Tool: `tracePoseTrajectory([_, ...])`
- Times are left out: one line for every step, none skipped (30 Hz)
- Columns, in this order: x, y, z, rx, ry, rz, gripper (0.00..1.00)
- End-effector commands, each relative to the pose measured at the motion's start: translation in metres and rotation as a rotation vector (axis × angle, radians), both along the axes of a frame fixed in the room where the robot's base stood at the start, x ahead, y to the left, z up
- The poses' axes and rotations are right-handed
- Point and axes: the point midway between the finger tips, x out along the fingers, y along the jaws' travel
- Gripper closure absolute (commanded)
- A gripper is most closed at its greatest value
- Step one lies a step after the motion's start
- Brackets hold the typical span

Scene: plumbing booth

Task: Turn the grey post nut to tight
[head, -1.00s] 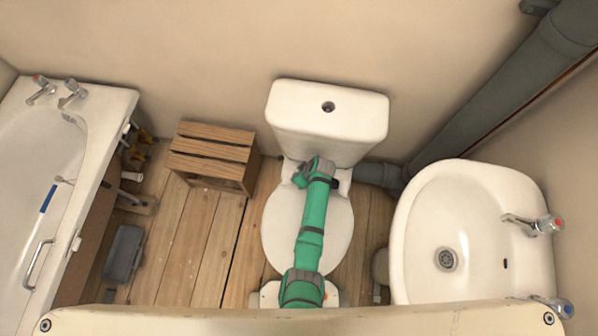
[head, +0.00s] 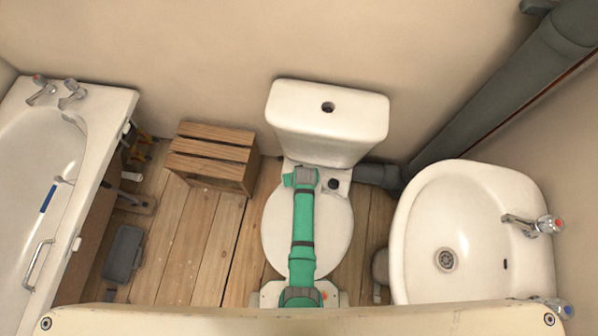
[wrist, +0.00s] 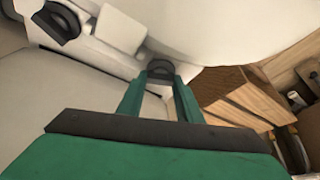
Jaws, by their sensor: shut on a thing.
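The toilet seat's hinge posts lie at the foot of the white cistern (head: 328,125). In the wrist view a dark grey round post nut (wrist: 160,66) sits at the end of my gripper (wrist: 161,76), between its two green fingertips. The fingers are shut on it. A second dark round nut (wrist: 60,20) stands apart at the upper left; in the head view it shows as a dark knob (head: 334,184) right of my arm. The held nut is hidden under my wrist in the head view. How tight it is cannot be told.
A slatted wooden crate (head: 212,143) stands left of the toilet. The basin (head: 420,260) and a thick grey waste pipe (head: 490,95) are at the right. The bath (head: 112,98) is at the left. Bare floorboards (head: 205,250) lie between bath and toilet.

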Motion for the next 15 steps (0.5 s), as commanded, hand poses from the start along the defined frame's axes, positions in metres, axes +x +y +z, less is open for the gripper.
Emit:
tracePoseTrajectory([0.0014,0.0011,0.0012,0.000,-0.004,-0.042,0.90])
tracePoseTrajectory([0.0014,0.0013,0.0012,-0.001,-0.004,-0.071,0.90])
tracePoseTrajectory([0.0014,0.0018,0.0013,-0.001,-0.004,-0.108,0.90])
tracePoseTrajectory([0.0015,0.0020,0.0014,-0.001,-0.004,-0.137,0.90])
tracePoseTrajectory([0.0015,0.0020,0.0014,-0.001,-0.004,-0.165,0.90])
tracePoseTrajectory([0.0016,0.0025,0.0014,-0.001,-0.004,-0.203,0.90])
tracePoseTrajectory([0.0017,0.0027,0.0015,-0.002,-0.004,-0.231,0.90])
tracePoseTrajectory([0.0018,0.0030,0.0015,-0.001,-0.004,-0.260,0.90])
tracePoseTrajectory([0.0020,0.0031,0.0016,-0.002,-0.004,-0.298,0.90])
tracePoseTrajectory([0.0021,0.0034,0.0016,-0.002,-0.004,-0.327,0.90])
tracePoseTrajectory([0.0023,0.0041,0.0016,-0.001,-0.005,-0.355,0.90])
tracePoseTrajectory([0.0025,0.0041,0.0017,-0.002,-0.005,-0.393,0.90])
tracePoseTrajectory([0.0026,0.0043,0.0016,-0.002,-0.005,-0.421,0.90])
tracePoseTrajectory([0.0026,0.0044,0.0015,-0.002,-0.005,-0.448,0.90])
tracePoseTrajectory([0.0025,0.0047,0.0014,-0.002,-0.004,-0.487,0.90])
